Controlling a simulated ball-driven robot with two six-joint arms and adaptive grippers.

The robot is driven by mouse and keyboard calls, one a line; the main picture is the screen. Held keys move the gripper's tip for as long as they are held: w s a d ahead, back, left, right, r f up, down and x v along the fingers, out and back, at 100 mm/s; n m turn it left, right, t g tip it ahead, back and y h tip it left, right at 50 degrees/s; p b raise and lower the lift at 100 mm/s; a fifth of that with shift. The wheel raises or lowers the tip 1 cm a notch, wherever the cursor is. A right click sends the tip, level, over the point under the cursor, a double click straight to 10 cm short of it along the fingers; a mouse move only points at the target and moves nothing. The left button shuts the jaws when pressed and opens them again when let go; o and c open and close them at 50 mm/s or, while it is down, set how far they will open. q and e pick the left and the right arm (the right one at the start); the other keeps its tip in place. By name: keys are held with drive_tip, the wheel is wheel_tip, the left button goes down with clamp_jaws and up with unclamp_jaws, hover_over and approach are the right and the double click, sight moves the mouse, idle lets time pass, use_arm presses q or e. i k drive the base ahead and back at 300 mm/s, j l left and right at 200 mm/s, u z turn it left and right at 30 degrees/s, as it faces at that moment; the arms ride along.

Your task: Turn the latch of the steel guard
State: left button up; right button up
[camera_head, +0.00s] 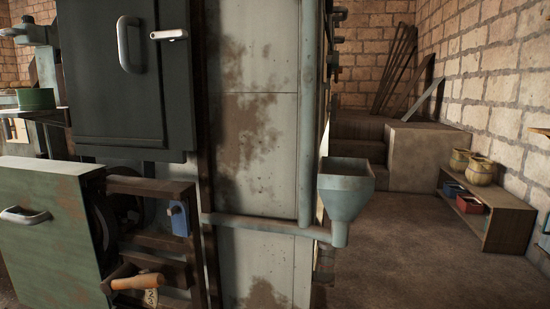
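The steel guard (120,95) is a dark grey panel at the upper left of the head view, and it looks closed against the machine. It has a vertical light metal handle (124,45). A light metal latch (169,34) sits near its upper right edge. Neither of my grippers can be made out in the view.
A green panel (45,235) with a handle stands swung open at lower left, showing dark wheels behind. A wooden-handled tool (137,282) juts out there. A blue-grey funnel (345,190) projects right of the machine. Open floor (420,270) and a low shelf (500,210) lie further right.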

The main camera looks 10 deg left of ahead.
sight(173, 36)
drive_tip(key=j, duration=0.7)
drive_tip(key=k+j+z, duration=0.1)
drive_tip(key=j, duration=0.6)
